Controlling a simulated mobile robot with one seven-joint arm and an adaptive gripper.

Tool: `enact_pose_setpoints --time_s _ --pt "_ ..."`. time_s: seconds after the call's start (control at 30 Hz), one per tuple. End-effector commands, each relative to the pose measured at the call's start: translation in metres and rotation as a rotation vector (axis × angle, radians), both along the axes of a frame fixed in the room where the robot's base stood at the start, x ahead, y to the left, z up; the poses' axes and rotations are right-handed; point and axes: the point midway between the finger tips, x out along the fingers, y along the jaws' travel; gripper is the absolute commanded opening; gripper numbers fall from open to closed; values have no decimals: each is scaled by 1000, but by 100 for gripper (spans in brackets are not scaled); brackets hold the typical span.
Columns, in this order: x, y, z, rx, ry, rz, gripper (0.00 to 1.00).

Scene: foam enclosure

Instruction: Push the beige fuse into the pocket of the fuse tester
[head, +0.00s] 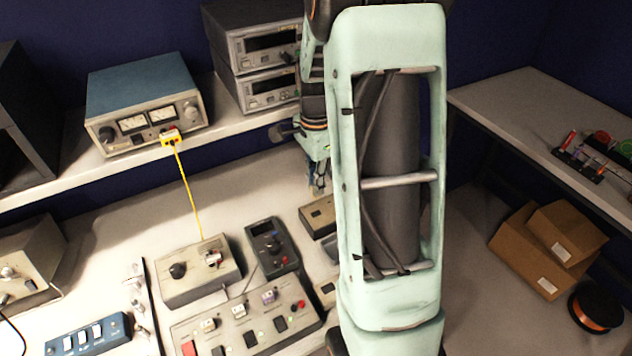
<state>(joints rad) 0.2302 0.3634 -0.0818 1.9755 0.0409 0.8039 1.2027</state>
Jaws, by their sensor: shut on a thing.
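My gripper (318,187) hangs fingers down behind my arm, just above a small brown-topped dark box (317,217). The box may be the fuse tester, but its pocket cannot be made out and my arm covers its right side. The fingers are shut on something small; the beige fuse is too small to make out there. I cannot tell whether it touches the box.
A sloped panel (222,343) with small blocks and coloured switches stands in front. A multimeter (270,245) and a beige box with a knob (196,285) are behind it. A shelf (60,172) with instruments runs behind. My arm hides the bench's right part.

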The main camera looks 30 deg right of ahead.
Motion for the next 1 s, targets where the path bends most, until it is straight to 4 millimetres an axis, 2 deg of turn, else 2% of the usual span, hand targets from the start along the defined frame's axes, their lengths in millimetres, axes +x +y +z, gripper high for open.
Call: enact_pose_setpoints --time_s 0.3,0.5,1.0 --pt "0 0 -34 0 1 1 0" --pt "0 0 -48 0 0 2 0" --pt "0 0 -50 0 0 1 0"
